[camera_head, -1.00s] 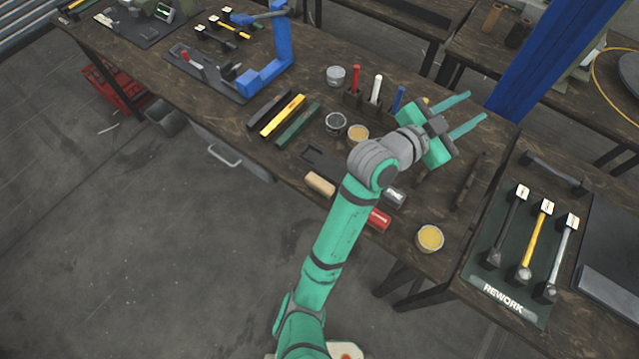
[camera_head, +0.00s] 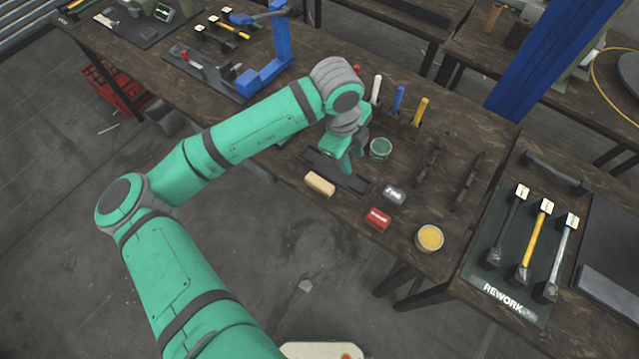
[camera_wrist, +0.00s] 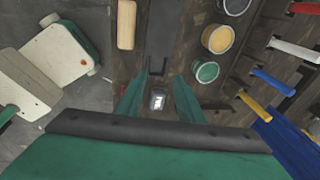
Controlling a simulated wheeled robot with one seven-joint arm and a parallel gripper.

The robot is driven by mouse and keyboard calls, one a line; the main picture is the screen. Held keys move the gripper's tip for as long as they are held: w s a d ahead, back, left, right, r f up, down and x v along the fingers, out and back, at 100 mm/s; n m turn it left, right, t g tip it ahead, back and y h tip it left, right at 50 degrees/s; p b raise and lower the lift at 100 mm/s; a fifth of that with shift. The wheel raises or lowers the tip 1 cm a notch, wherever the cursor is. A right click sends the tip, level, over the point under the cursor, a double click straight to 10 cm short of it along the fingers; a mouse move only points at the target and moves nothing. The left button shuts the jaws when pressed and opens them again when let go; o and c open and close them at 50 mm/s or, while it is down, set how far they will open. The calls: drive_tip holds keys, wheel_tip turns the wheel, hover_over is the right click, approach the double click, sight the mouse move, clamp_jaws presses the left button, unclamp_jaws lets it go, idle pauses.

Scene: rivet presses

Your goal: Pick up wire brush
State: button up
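I cannot pick out a wire brush for certain. A tan, rounded block (camera_head: 320,184) lies near the front edge of the bench and may be the brush; no bristles show. It also shows at the upper left of the wrist view (camera_wrist: 126,25). My gripper (camera_head: 352,166) points down above the bench, over the dark slotted holder (camera_head: 322,164), behind and right of the tan block. In the wrist view my gripper's fingers (camera_wrist: 160,82) are apart with nothing held. A silver block (camera_wrist: 157,101) shows between them, farther down on the bench.
A red block (camera_head: 378,218), the silver block (camera_head: 394,195) and a yellow tin (camera_head: 429,237) lie along the front. A green tin (camera_head: 380,149) stands close right of my gripper. Upright white (camera_head: 376,88), blue (camera_head: 397,98) and yellow (camera_head: 420,110) handles stand behind.

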drive_tip(key=y, duration=0.2)
hover_over(320, 183)
drive_tip(key=shift+w+d+f+g, duration=0.15)
drive_tip(key=shift+f+g, duration=0.2)
drive_tip(key=shift+g, duration=0.05)
drive_tip(key=shift+f, duration=5.15)
drive_tip(key=c, duration=0.9)
